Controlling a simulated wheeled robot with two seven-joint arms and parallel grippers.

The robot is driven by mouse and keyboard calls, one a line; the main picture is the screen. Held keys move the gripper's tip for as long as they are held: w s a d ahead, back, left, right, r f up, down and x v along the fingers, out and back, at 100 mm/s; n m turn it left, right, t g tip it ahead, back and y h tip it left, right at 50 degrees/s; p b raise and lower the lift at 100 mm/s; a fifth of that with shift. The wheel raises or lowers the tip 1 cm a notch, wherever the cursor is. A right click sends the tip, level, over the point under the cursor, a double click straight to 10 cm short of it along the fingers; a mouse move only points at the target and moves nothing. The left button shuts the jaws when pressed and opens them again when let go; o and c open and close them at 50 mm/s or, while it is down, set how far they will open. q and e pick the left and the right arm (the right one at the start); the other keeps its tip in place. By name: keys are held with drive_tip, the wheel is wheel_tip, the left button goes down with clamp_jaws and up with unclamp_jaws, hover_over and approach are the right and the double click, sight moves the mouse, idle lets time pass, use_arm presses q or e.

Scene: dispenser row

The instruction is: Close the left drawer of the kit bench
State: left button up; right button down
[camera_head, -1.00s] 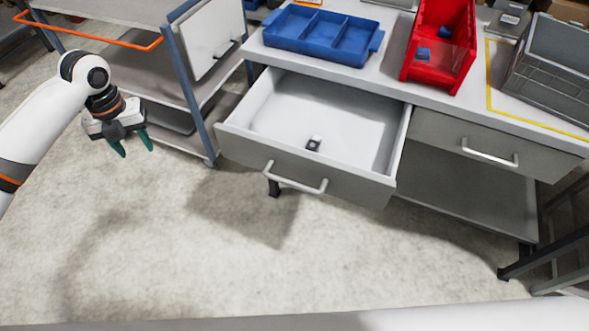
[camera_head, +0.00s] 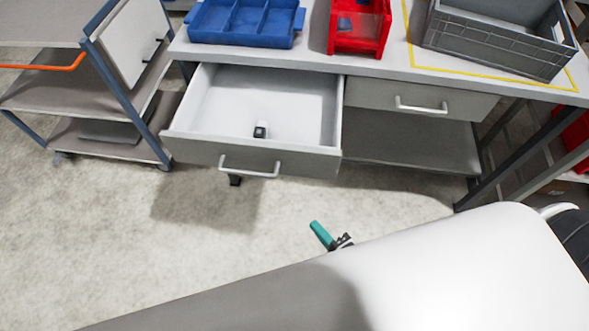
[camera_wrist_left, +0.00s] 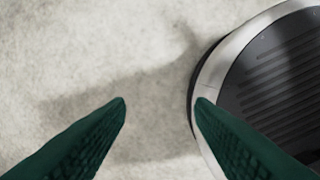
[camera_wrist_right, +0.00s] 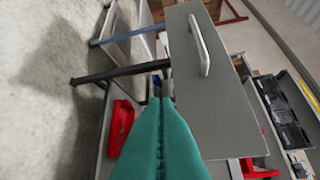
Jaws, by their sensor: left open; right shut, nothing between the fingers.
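The left drawer (camera_head: 300,161) of the kit bench (camera_head: 330,63) stands pulled out in the head view, with a bar handle (camera_head: 248,170) on its front. A small black-and-white item (camera_head: 260,130) lies inside it. My right gripper (camera_head: 316,228) is in front of the bench, apart from the drawer; my own arm hides most of it. In the right wrist view its teal fingers (camera_wrist_right: 155,101) are together and empty, with a grey drawer front beyond; I cannot tell which drawer. My left gripper (camera_wrist_left: 160,103) is open and empty above the floor, seen only in its wrist view.
The right drawer (camera_head: 420,101) is shut. A blue divided tray (camera_head: 246,38), a red bin (camera_head: 357,42) and a grey crate (camera_head: 490,46) stand on the bench. A cart (camera_head: 105,147) stands to the left. The floor (camera_head: 120,220) before the drawer is clear.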

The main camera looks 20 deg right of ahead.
wheel_tip(320, 180, up, 6)
drive_tip(key=n+t+y, duration=0.1)
drive_tip(key=n, duration=0.2)
drive_tip(key=p+x, duration=0.1)
drive_tip(key=x, duration=0.3)
drive_tip(key=d+p+x, duration=0.1)
drive_tip(key=x, duration=0.3)
drive_tip(key=w+d+r+p+x, duration=0.1)
drive_tip(key=x, duration=0.4)
drive_tip(key=shift+d, duration=0.2)
use_arm(q)
drive_tip(key=s+d+r+n, duration=0.1)
drive_tip(key=s+d+n, duration=0.1)
drive_tip(key=s, duration=1)
drive_tip(key=shift+d+r+n+g, duration=0.3)
drive_tip(key=shift+d+n, duration=0.1)
drive_tip(key=shift+d, duration=0.3)
use_arm(e)
drive_tip(key=shift+w, duration=0.1)
